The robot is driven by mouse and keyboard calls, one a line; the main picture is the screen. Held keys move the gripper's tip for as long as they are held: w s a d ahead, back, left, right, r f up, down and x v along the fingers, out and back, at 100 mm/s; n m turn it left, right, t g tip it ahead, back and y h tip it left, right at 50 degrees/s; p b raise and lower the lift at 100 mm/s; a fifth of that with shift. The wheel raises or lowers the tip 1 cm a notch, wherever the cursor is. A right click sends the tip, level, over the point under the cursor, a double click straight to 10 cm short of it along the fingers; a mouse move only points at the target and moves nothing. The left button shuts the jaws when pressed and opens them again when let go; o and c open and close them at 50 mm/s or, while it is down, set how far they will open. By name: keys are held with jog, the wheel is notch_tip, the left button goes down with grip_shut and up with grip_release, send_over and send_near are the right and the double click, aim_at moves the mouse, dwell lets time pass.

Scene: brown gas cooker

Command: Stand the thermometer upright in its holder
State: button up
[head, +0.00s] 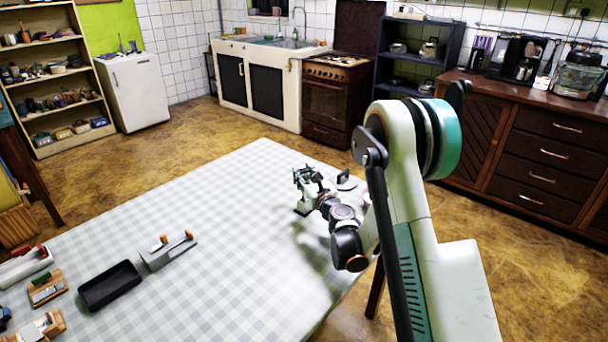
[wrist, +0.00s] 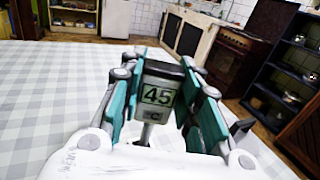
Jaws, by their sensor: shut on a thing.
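The thermometer has a grey head with a display reading 45 (wrist: 158,94) and a thin metal stem (wrist: 146,132) below it. It stands between the teal fingers of my gripper (wrist: 163,66), which is shut on it, with the head about upright in the wrist view. In the head view my gripper (head: 306,180) is over the far right part of the table. A small dark stand-like object (head: 345,181) is just right of it, perhaps the holder; a grey piece (wrist: 241,128) also shows right of the fingers in the wrist view. The stem's lower end is hidden.
The checked table (head: 215,210) is mostly clear in the middle. A black tray (head: 109,285), a grey block with orange knobs (head: 168,252) and several small items, including a wooden-based one (head: 46,288), lie at the left. A cooker (head: 336,90) and cupboards stand beyond.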

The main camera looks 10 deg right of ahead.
jog(key=shift+f, duration=1.1)
jog(key=o, duration=0.9)
jog(key=shift+o, duration=0.2)
jog(key=o, duration=0.5)
jog(key=shift+o, duration=0.2)
jog(key=shift+r, duration=0.1)
jog(key=shift+r+p, duration=2)
jog(key=shift+r, duration=1.9)
